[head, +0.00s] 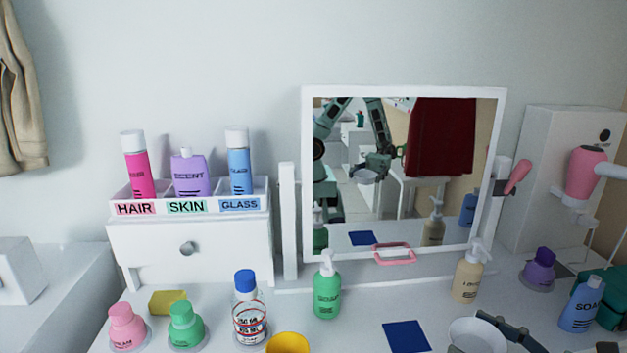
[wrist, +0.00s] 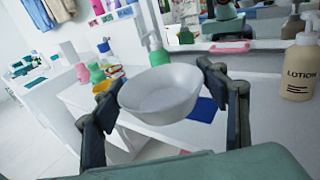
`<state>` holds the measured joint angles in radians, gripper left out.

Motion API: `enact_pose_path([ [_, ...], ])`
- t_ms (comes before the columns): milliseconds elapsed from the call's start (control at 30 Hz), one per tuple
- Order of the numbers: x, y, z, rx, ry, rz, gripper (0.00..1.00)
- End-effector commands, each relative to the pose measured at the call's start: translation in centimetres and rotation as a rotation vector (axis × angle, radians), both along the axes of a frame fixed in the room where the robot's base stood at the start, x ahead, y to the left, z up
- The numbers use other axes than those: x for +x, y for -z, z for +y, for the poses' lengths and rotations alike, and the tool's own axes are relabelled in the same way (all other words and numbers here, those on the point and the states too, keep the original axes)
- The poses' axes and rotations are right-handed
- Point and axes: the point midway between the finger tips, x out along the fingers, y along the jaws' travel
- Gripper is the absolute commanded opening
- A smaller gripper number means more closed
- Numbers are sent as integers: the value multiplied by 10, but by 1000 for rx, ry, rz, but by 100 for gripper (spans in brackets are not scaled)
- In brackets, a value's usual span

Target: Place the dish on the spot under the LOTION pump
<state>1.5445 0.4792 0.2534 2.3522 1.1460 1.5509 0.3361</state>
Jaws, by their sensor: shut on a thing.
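The dish (wrist: 160,100) is a pale grey-white bowl. My gripper (wrist: 162,84) is shut on it, with one dark finger at each side of its rim, and the dish looks roughly level. In the head view the dish (head: 477,335) is at the bottom edge, partly cut off, in front of the LOTION pump. The LOTION pump bottle (head: 467,279) is beige and upright on the table near the mirror's right corner. It stands at the right edge of the wrist view (wrist: 301,66). A blue square (head: 406,337) lies flat on the table, left of the dish; the dish partly hides it in the wrist view (wrist: 204,109).
The mirror (head: 304,180) with a pink handle (head: 394,254) rises behind. A blue soap bottle (head: 581,306) and purple bottle (head: 540,268) stand right.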

Motion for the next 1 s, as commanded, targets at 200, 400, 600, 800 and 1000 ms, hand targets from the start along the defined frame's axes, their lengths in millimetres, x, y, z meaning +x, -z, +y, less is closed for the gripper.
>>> enact_pose_path([
  [200,36,-37,16,3,-62,-14,42],
  [400,69,-57,37,3,-114,-19,42],
  [600,100,-75,63,5,-166,-19,42],
  [800,128,-91,96,6,-217,-14,42],
  [1000,149,-101,131,5,-266,-3,42],
])
